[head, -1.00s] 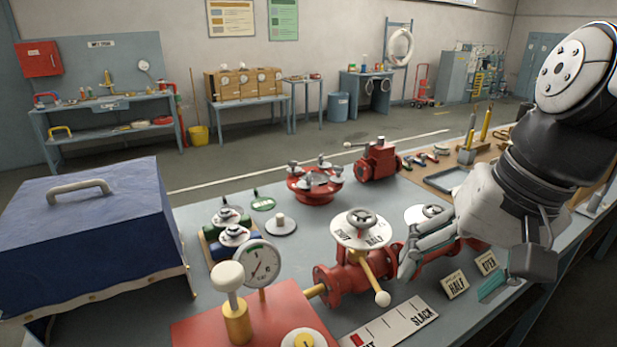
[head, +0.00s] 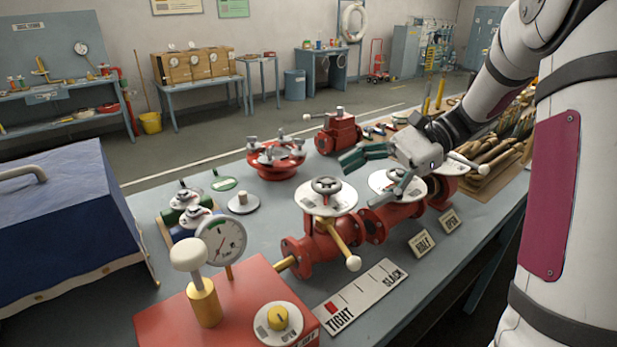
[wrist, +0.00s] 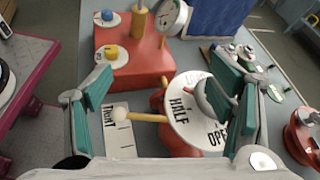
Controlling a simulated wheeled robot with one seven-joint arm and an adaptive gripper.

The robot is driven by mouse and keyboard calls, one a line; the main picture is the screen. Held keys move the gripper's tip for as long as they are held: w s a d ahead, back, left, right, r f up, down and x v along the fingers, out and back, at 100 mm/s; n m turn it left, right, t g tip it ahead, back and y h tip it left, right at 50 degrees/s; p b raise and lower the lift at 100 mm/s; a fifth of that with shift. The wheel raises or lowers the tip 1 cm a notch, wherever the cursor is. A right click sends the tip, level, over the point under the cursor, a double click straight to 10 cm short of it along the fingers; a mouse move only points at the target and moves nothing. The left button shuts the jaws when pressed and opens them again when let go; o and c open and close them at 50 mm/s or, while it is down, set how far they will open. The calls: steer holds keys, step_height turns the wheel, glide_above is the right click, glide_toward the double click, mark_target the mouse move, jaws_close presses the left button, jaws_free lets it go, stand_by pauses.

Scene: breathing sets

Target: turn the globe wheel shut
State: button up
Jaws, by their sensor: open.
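The globe valve is a red body (head: 318,249) with a grey handwheel (head: 326,187) over a white dial plate (head: 338,201). A yellow lever with a white ball (head: 352,263) sticks out at its front. In the wrist view the dial plate (wrist: 183,126) reads HALF and OPEN. The wheel (wrist: 212,101) shows beside my right-hand finger, which partly covers it; I cannot tell if they touch. My gripper (head: 372,176) is open, with teal finger pads, to the right of the wheel and above a second dial plate (head: 383,183). No object is between its fingers.
A red box with a gauge (head: 222,240) and a white-topped yellow post (head: 189,257) stands at front left. A TIGHT-SLACK strip (head: 362,296) lies before the valve. HALF (head: 423,243) and OPEN cards (head: 449,221) stand at right. Another red valve (head: 340,134) is behind.

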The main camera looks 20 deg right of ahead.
mark_target(327, 181)
steer(key=w+d+f+m+t+y+b, duration=0.1)
steer(key=w+d+f+m+t+y, duration=0.35)
steer(key=w+d, duration=0.4)
steer(key=shift+g, duration=0.45)
steer(key=a+p, duration=0.1)
steer(key=a, duration=0.3)
steer(key=a+p, duration=0.1)
steer(key=a, duration=0.3)
steer(key=a+f+p, duration=0.1)
steer(key=a, duration=0.3)
steer(key=shift+w+a+p, duration=0.15)
steer(key=shift+a+p, duration=0.1)
steer(key=shift+p, duration=0.05)
steer(key=c, duration=1.2)
